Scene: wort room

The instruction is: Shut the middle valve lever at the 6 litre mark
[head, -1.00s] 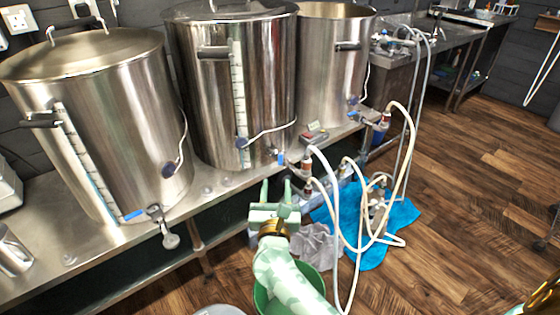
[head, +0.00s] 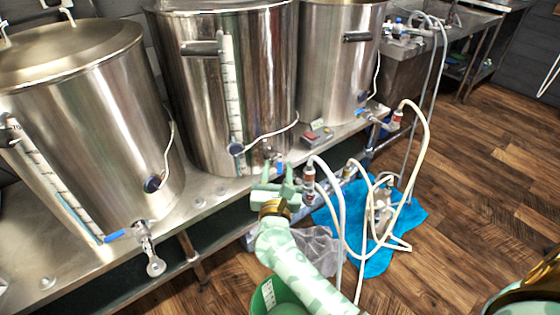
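The middle kettle (head: 270,75) is a tall steel pot with a marked sight gauge (head: 232,95) on its front. The gauge numbers and level are too small to read. A small blue valve lever (head: 280,167) shows low on that kettle's front right, just beyond my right gripper (head: 277,172). The gripper's pale green fingers stand apart, with nothing seen between them. They overlap the valve area in the picture, and I cannot tell whether they touch the lever. The valve body is partly hidden behind the fingers. My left gripper is out of view.
The left kettle (head: 75,130) has its own blue lever (head: 115,235) and tap. The right kettle (head: 335,75) stands behind. White hoses (head: 342,220) loop right of my gripper above a blue cloth (head: 375,258). A green bucket (head: 262,298) stands on the floor below my arm.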

